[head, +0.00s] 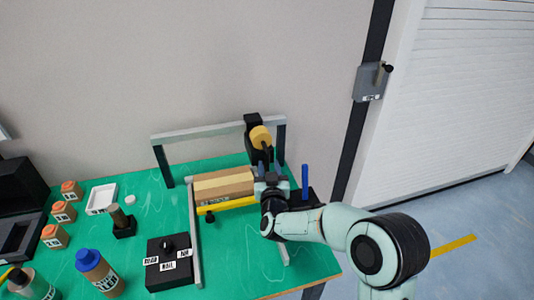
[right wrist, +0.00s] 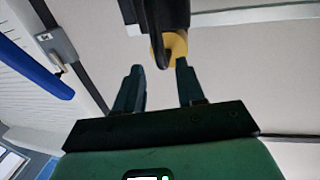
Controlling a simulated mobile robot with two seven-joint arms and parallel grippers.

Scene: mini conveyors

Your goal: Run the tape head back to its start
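The tape head (head: 252,125) is a black block with a yellow tape roll (head: 261,137), at the right end of a grey gantry bar (head: 200,131). My right gripper (head: 268,167) is just below and in front of it. In the right wrist view the two dark fingers of the gripper (right wrist: 159,66) stand apart with nothing held between them. The black tape head (right wrist: 160,18) and the yellow roll (right wrist: 177,47) show just beyond the fingertips there; I cannot tell whether they touch. My left gripper is not in view.
A brown carton (head: 222,187) lies under the gantry, with a yellow bar (head: 228,203) along its front. A blue post (head: 305,180) stands right of my gripper. A black knob box (head: 165,270), bottles and orange-topped blocks stand on the green table (head: 225,262) to the left.

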